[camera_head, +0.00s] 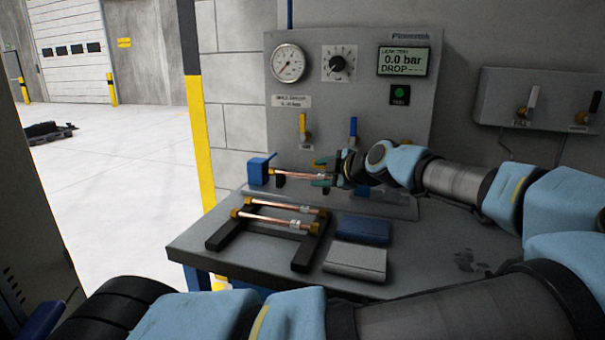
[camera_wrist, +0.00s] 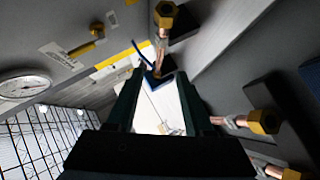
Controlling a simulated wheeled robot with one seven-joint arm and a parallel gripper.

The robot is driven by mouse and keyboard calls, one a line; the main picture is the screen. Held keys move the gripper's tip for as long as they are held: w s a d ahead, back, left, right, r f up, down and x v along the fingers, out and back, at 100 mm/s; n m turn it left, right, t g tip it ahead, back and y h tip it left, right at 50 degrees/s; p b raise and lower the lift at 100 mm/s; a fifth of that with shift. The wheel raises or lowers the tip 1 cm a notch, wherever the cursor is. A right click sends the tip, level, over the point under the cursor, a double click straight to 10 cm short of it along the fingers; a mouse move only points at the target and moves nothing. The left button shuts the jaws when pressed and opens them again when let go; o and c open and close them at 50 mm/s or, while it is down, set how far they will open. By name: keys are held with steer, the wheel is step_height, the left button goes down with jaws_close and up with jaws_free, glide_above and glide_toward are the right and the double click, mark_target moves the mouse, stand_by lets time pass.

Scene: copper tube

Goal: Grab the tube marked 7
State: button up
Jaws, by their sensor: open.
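One copper tube (camera_head: 298,174) lies across a fixture at the back of the bench, its left end at a blue block (camera_head: 262,170). Two more copper tubes with brass ends, a rear one (camera_head: 285,206) and a front one (camera_head: 272,221), lie on a black rack (camera_head: 302,258). I cannot read a 7 on any tube. My gripper (camera_head: 323,172) is at the right end of the fixture tube; contact is unclear. In the wrist view its fingers (camera_wrist: 160,74) are spread, with nothing clearly held. A brass end (camera_wrist: 165,14) shows beyond them, and rack tube ends (camera_wrist: 262,121) at right.
A blue pad (camera_head: 362,230) and a grey pad (camera_head: 356,261) lie right of the rack. The back panel (camera_head: 350,105) carries a gauge (camera_head: 288,63), a knob, blue and yellow valve handles and a display reading 0.0 bar. The bench's front right is mostly clear.

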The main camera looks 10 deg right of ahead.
mark_target(303, 175)
steer(key=p+x, duration=0.2)
steer(key=x, duration=0.3)
steer(key=shift+w+a, duration=0.15)
steer(key=shift+w, duration=0.15)
steer(key=shift+w+a+f, duration=0.1)
steer(key=shift+w+f, duration=0.2)
steer(key=shift+w, duration=0.1)
jaws_close()
